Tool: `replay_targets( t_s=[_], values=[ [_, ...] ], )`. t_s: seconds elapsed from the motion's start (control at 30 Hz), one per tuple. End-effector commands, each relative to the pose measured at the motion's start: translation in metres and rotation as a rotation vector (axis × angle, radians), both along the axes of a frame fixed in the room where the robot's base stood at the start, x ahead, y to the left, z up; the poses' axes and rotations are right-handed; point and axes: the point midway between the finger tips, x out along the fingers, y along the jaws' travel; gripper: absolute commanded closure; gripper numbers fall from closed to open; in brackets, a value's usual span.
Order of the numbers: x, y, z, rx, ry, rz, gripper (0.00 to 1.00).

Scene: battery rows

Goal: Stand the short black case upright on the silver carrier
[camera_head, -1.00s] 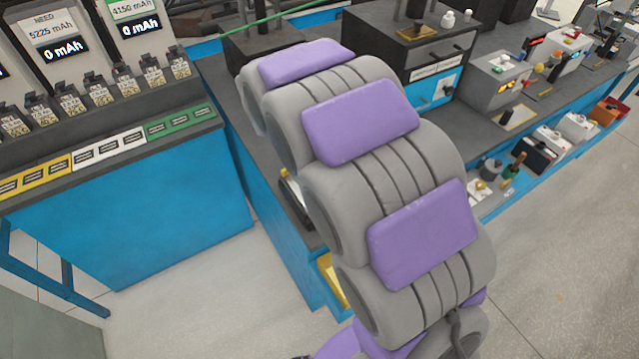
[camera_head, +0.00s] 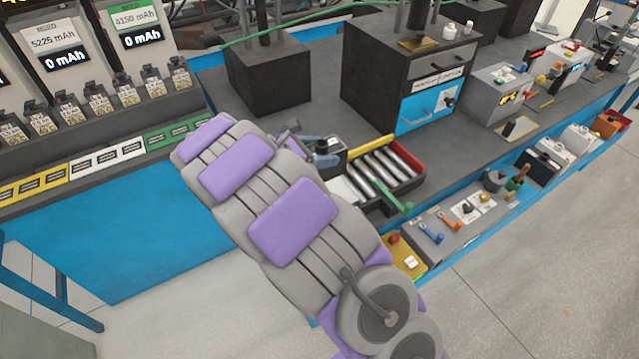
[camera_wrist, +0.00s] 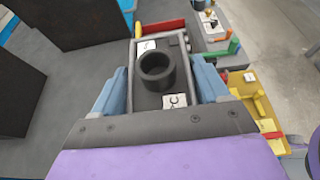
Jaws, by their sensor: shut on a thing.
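My gripper (camera_head: 318,146) is over the bench, left of the tray of silver bars. Its blue fingers stand either side of a black case (camera_wrist: 150,100), and it is shut on that case. In the wrist view the case's dark top shows, with a raised black ring (camera_wrist: 157,68) and small white labels. The case also shows in the head view (camera_head: 330,161) and looks roughly upright; I cannot tell if it touches the bench. A white-silver strip (camera_head: 108,151) lies between the yellow and green strips on the left counter; I cannot tell whether it is the silver carrier.
A tray of silver bars (camera_head: 421,152) with red and yellow edges stands right of my gripper. Dark blocks (camera_head: 268,78) and a tall dark cabinet (camera_head: 385,85) stand behind. A lower ledge holds a yellow tray (camera_head: 408,262) and handled items. Bare bench lies behind my gripper.

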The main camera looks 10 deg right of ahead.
Motion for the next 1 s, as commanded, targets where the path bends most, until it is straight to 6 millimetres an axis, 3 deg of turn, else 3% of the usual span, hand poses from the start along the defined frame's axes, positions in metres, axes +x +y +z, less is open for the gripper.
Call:
replay_targets(
  t_s=[0.2, 0.37, 0.6, 0.97, 1.0],
  values=[
    [0.000, 0.000, -0.041, -0.002, 0.004, 0.003, 0.67],
    [0.000, 0.001, -0.053, -0.001, 0.000, 0.001, 0.67],
    [0.000, 0.000, -0.083, -0.004, 0.002, 0.002, 0.67],
    [0.000, 0.000, -0.085, -0.002, 0.000, 0.003, 0.67],
    [0.000, 0.000, -0.086, -0.002, 0.001, 0.002, 0.23]
  ],
)
